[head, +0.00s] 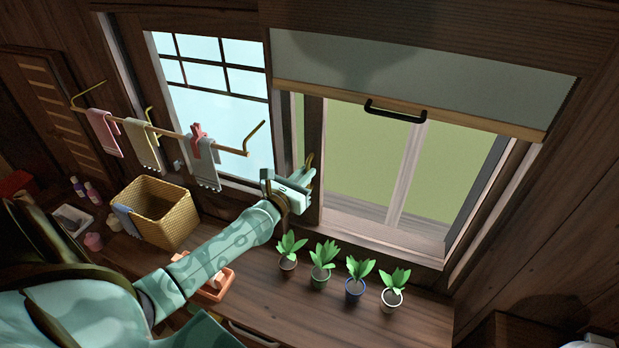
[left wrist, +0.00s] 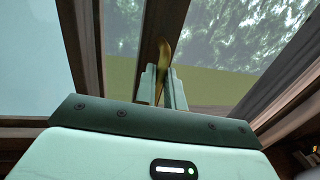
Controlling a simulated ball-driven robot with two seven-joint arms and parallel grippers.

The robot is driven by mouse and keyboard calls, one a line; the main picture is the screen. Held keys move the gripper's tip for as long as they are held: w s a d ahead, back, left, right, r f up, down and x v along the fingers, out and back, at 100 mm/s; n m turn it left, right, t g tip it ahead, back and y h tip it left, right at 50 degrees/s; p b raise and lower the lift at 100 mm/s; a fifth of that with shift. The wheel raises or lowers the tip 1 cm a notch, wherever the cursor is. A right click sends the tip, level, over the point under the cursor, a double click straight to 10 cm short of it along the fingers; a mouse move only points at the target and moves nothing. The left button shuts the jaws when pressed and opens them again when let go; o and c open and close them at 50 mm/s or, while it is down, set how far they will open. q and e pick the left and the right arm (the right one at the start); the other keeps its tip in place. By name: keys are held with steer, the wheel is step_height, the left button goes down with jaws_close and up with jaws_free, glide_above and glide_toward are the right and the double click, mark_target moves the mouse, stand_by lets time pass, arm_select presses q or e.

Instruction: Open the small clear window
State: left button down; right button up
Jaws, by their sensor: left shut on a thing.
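The window in the back wall has a pale pane (head: 218,100) with dark bars at the left and a clear part (head: 370,155) at the right, through which green shows. A dark upright frame bar (head: 313,125) stands between them. A brass handle (head: 309,160) is at this bar; it also shows in the left wrist view (left wrist: 164,50). My left gripper (head: 306,174) is at the handle, its fingers (left wrist: 162,88) shut on it from either side. The handle's lower part is hidden by the fingers. My right gripper is in neither view.
A grey shade (head: 400,75) with a black handle (head: 395,112) covers the top right. Several potted plants (head: 323,262) line the counter below. A towel rail (head: 165,132) and a wicker basket (head: 160,212) are at the left. An orange tray (head: 218,285) lies beneath my forearm.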

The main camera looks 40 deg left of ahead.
arm_select(q)
steer(key=c, duration=1.5)
jaws_free()
steer(key=shift+d, duration=0.45)
steer(key=shift+a, duration=0.1)
steer(key=s+b, duration=0.2)
steer(key=s, duration=1.4)
steer(key=shift+s+d, duration=0.15)
steer(key=shift+d, duration=0.15)
